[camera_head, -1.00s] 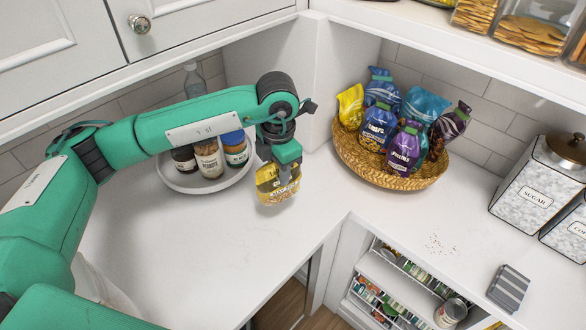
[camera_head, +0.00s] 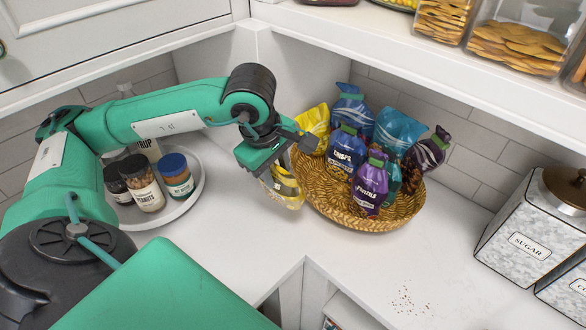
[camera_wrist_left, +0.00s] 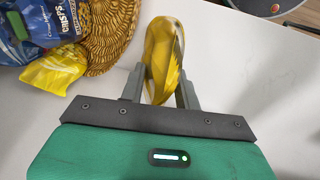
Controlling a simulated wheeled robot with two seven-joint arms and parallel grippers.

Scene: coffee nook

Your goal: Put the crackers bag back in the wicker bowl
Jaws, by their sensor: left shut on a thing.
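The wicker bowl (camera_head: 385,221) stands in the corner of the white counter and holds several snack bags. My left gripper (camera_head: 278,178) is shut on a yellow crackers bag (camera_head: 287,190), just left of the bowl's rim and partly in front of it. In the left wrist view the crackers bag (camera_wrist_left: 163,55) is pinched between the two fingers (camera_wrist_left: 160,88), and the bowl (camera_wrist_left: 108,30) is beside it to the left. Whether the bag touches the rim I cannot tell. My right gripper is not in view.
In the bowl are another yellow bag (camera_head: 314,124), a blue crisps bag (camera_head: 344,152) and a purple bag (camera_head: 370,188). A round white tray (camera_head: 190,200) with jars is at left. A sugar canister (camera_head: 530,235) stands right. A shelf (camera_head: 440,60) overhangs the bowl.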

